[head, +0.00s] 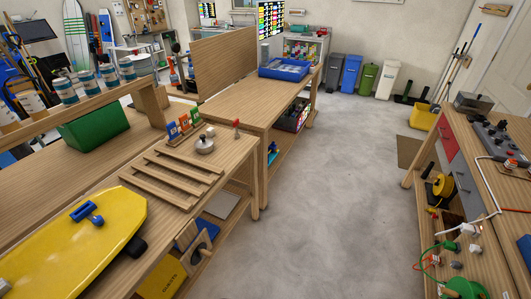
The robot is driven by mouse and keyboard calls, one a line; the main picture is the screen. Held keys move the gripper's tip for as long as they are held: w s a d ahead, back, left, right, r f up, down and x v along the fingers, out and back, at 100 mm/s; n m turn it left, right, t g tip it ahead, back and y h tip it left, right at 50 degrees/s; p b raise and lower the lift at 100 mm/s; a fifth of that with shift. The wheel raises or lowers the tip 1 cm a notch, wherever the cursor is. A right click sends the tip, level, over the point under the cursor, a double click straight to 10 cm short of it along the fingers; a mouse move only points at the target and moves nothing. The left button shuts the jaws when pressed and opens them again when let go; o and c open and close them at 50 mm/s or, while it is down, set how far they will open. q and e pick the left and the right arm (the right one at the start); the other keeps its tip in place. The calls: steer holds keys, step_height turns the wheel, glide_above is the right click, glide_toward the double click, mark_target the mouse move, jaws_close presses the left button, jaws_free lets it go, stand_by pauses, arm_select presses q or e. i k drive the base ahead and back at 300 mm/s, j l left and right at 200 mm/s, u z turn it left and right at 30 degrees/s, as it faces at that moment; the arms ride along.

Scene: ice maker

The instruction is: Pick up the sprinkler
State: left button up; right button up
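I cannot pick out the sprinkler for certain. A small round grey metal object with a knob on top (204,145) sits on the slatted end of the left workbench (185,215); I cannot tell what it is. A thin green hose or cord (432,249) and several small fittings (468,230) lie on the lower shelf at the right; they are too small to identify. Neither of my grippers is in view.
A yellow board (75,245) lies on the left workbench near a green bin (95,128). A second bench with a blue tray (285,68) stands behind. Concrete floor (345,190) is clear between the benches and the right workbench (497,183). Bins (350,74) line the back wall.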

mark_target(271, 154)
steer(key=i+l+u, duration=0.3)
steer(key=i+l, duration=0.45)
steer(key=i, duration=0.1)
